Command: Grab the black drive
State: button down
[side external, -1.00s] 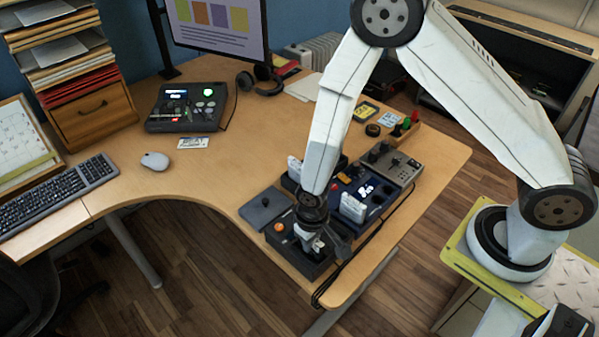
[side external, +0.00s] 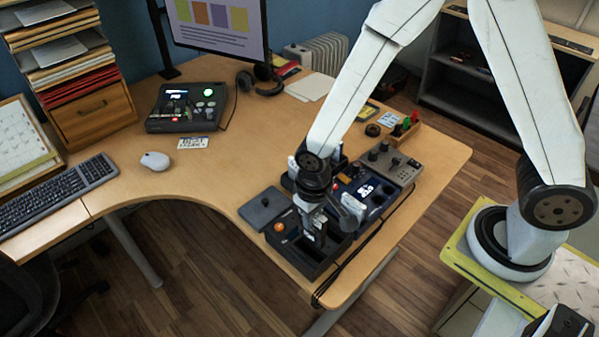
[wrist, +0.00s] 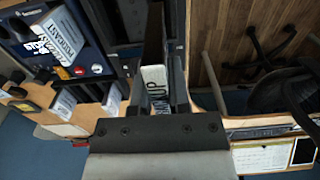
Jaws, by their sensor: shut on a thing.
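My gripper (side external: 317,236) is shut on a drive (wrist: 155,81) with a white label, on which the letters "UP" show in the wrist view. Most of its body is hidden between the fingers, so I cannot tell its colour for sure. In the side view it is a small dark and pale shape under my wrist. The gripper points down over a black open-topped box (side external: 294,252) with an orange knob at the front of the desk. I cannot tell whether the drive is clear of the box.
A dark blue unit (side external: 374,195) with a lit screen stands just behind, and a grey knob box (side external: 388,160) beyond it. A white drive labelled "PODCAST" (wrist: 62,38) stands near the gripper. A dark flat pad (side external: 264,208) lies left. The desk's middle is clear.

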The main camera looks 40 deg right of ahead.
jog(key=shift+r, duration=0.35)
dwell(0.5)
